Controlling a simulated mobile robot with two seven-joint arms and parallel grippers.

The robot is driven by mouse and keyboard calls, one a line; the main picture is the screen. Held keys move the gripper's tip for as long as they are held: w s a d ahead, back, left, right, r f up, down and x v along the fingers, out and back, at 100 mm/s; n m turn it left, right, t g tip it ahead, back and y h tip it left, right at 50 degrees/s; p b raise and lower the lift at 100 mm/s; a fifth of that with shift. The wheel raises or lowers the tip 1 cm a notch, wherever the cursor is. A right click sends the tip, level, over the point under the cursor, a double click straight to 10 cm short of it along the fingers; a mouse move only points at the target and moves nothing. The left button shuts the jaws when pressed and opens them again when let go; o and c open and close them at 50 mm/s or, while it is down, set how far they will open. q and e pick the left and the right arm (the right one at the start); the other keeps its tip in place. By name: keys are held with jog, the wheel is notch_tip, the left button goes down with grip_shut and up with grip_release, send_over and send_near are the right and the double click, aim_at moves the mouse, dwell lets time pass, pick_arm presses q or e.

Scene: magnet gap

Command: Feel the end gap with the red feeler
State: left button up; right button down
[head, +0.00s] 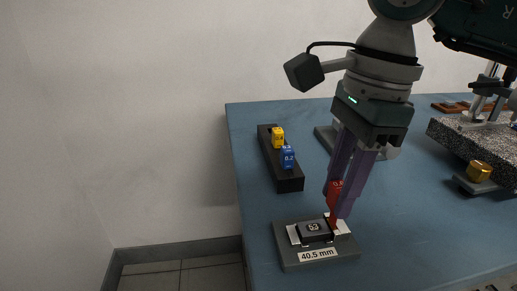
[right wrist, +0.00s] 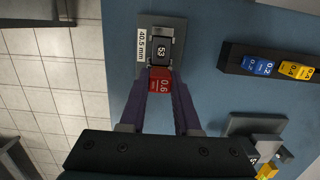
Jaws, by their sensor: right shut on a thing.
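The red feeler (head: 334,190), marked 0.6 in the right wrist view (right wrist: 160,82), is held between the purple fingers of my right gripper (head: 339,202). The gripper is shut on it. A dark block (head: 314,230) marked 53 sits on a grey fixture (head: 290,262) labelled 40.5 mm; the block also shows in the right wrist view (right wrist: 161,48). The feeler's lower end is at the block's right end in the head view, close to the fixture. Whether its tip is inside the gap is hidden. My left gripper is not in view.
A black rack (head: 290,184) behind holds a blue feeler (head: 288,157) marked 0.2 and a yellow feeler (head: 278,138). A grey stand is partly hidden behind my right gripper. A granite block (head: 470,148) and a brass hexagonal piece (head: 479,171) stand at the right. The blue table's left edge is near the fixture.

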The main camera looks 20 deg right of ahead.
jog(key=shift+r+p, duration=1.75)
jog(key=shift+r, duration=0.7)
jog(key=shift+r, duration=0.1)
